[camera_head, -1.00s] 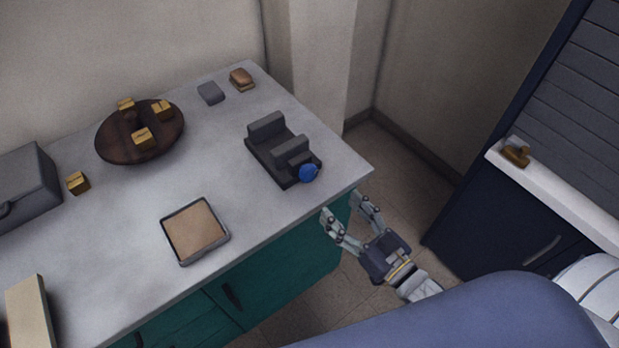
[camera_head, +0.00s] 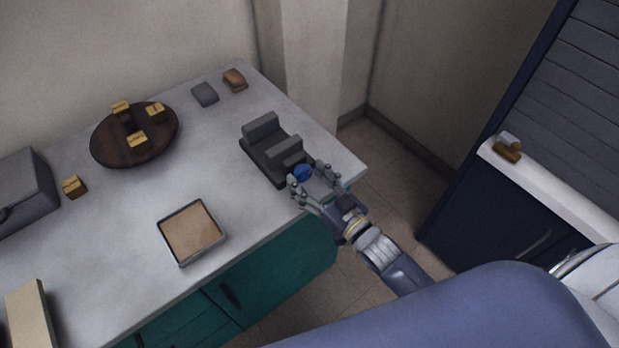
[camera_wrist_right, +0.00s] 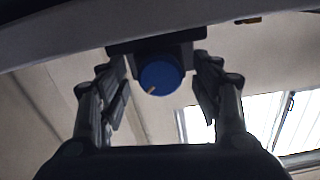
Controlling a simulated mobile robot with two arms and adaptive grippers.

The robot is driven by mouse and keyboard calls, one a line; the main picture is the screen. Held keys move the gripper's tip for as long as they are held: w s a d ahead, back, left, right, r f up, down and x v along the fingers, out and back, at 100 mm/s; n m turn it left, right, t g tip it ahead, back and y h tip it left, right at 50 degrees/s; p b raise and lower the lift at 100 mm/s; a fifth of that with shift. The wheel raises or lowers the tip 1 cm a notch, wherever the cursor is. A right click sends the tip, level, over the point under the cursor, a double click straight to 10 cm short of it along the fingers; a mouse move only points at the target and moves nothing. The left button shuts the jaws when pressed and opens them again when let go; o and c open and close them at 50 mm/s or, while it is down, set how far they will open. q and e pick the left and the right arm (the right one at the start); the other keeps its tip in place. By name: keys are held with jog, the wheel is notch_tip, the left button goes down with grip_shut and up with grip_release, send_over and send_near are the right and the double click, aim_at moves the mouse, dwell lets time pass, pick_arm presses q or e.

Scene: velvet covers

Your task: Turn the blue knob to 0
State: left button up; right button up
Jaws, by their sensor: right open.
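The blue knob (camera_head: 302,173) sits on the near right end of a dark grey device (camera_head: 262,160) on the counter. In the right wrist view the knob (camera_wrist_right: 160,77) faces the camera, with an orange-brown pointer mark toward its lower left. No numbers can be read around it. My right gripper (camera_head: 312,178) is open at the counter's edge, with its fingers on both sides of the knob. In the wrist view the fingers (camera_wrist_right: 163,95) stand left and right of the knob, with gaps showing. My left gripper is not in view.
The counter (camera_head: 140,215) also holds a square tray (camera_head: 166,242), a round dark wooden board (camera_head: 105,150) with several small yellow blocks, and a grey box (camera_head: 22,190). A dark blue cabinet (camera_head: 480,215) stands at the right, with floor between.

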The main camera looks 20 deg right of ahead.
jog(key=c, duration=1.1)
jog(key=shift+n, duration=0.3)
jog(key=n+p, duration=0.1)
jog(key=n, duration=0.8)
jog(key=shift+n+p, duration=0.3)
jog(key=shift+p, duration=0.05)
jog(key=o, duration=1.1)
